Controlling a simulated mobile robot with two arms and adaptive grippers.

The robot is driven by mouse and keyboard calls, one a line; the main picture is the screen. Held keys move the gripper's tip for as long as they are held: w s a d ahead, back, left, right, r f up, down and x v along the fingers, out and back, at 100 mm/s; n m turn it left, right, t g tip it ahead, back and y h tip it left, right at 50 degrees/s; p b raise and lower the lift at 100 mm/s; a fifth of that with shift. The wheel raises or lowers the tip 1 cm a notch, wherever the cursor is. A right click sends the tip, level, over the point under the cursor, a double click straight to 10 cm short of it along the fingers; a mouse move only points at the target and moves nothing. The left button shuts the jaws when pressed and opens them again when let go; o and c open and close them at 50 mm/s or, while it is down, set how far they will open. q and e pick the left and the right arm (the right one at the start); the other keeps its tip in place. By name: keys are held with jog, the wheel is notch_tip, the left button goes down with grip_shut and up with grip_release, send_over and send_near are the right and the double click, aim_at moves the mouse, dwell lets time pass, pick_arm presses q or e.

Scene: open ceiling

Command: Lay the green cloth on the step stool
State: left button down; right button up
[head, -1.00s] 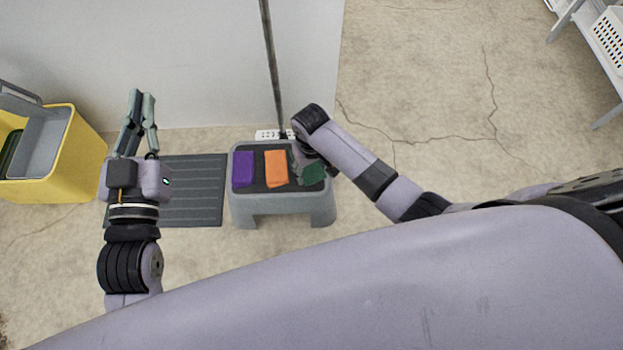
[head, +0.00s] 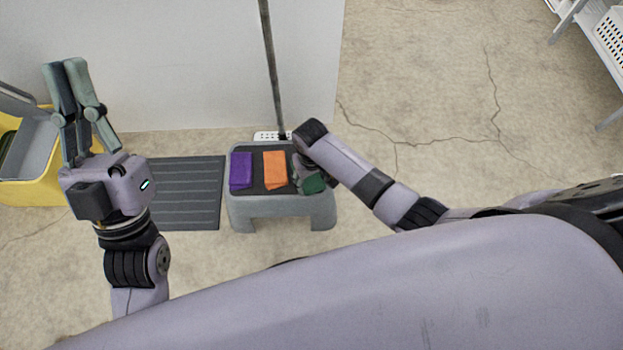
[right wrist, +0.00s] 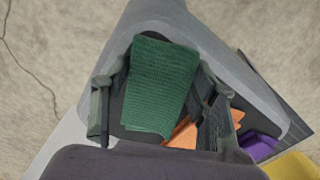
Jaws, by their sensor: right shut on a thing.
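The green cloth (head: 314,185) is at the right end of the grey step stool (head: 238,207), over its dark top. In the right wrist view the green cloth (right wrist: 158,90) looks flat and folded, between the fingers of my right gripper (right wrist: 160,97). My right gripper (head: 306,172) is shut on it; whether the cloth touches the stool top is hard to tell. My left gripper (head: 66,68) is raised at the left, away from the stool, with nothing seen in it. Its fingers look close together, but the angle hides their gap.
A purple cloth (head: 241,171) and an orange cloth (head: 275,171) lie on the stool, left of the green one. A dark ribbed mat (head: 187,195) lies left of the stool. A yellow bucket (head: 30,190) stands at far left. A pole (head: 270,65) and white power strip (head: 268,135) are behind.

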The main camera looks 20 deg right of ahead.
jog(key=o, duration=1.2)
jog(key=shift+f, duration=0.15)
